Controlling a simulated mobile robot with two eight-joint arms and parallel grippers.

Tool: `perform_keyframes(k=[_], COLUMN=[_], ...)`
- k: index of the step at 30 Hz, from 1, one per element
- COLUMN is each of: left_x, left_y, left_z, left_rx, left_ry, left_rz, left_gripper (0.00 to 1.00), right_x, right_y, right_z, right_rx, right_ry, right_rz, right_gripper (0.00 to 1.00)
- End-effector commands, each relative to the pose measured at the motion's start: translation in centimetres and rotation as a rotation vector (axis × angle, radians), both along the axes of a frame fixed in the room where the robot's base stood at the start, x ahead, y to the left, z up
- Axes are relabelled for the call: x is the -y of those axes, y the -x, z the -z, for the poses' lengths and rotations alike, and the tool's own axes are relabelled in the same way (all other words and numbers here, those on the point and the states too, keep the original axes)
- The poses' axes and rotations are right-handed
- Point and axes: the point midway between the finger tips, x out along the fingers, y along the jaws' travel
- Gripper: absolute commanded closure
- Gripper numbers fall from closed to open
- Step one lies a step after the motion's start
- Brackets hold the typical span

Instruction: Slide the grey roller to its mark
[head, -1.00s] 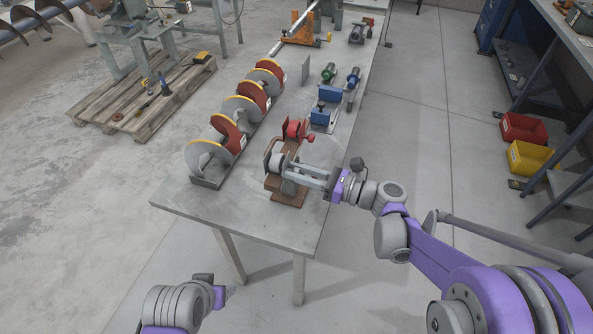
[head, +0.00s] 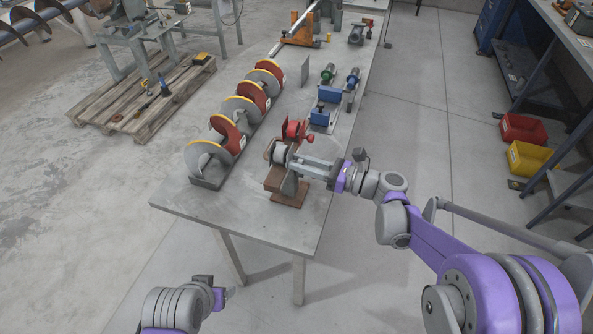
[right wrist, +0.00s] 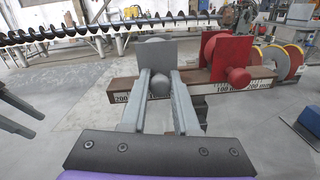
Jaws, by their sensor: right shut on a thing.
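The grey roller (head: 279,153) sits on a brown rail (head: 287,199) on the near end of the long grey table. My right gripper (head: 296,163) reaches in from the right and is shut on the roller's grey knob. In the right wrist view the grey knob (right wrist: 158,83) is between the two fingers, in front of the roller's upright grey plate (right wrist: 153,58). The red roller (head: 295,129) is farther along the rail, close beside it. The rail's white scale (right wrist: 256,84) shows numbers; the fingers hide its middle. My left gripper (head: 219,296) hangs away from the table; its fingers are unclear.
An auger with red and grey flights (head: 243,107) lies along the table's left side. Blue blocks (head: 324,112) stand beyond the rail. A pallet (head: 145,112) is on the floor at left. Red (head: 523,128) and yellow bins (head: 529,157) are at right.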

Motion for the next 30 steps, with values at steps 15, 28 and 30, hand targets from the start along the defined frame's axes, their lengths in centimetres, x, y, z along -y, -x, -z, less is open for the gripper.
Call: perform_keyframes(k=[15,28,30], left_x=[0.0,0.0,0.0], left_y=[0.0,0.0,0.0], left_z=[0.1,0.2,0.3], left_rx=[0.000,-0.001,-0.001], left_ry=[0.000,0.000,0.000], left_rz=[0.000,0.000,0.000], left_gripper=[0.36,0.36,0.36], right_x=[0.5,1.5,2.6], right_y=[-1.4,-1.0,-0.6], right_z=[0.0,0.0,0.0], right_rx=[0.000,-0.001,-0.001], right_ry=[-0.002,-0.001,-0.001], right_rz=[0.001,0.004,0.004], right_gripper=[0.42,0.41,0.41])
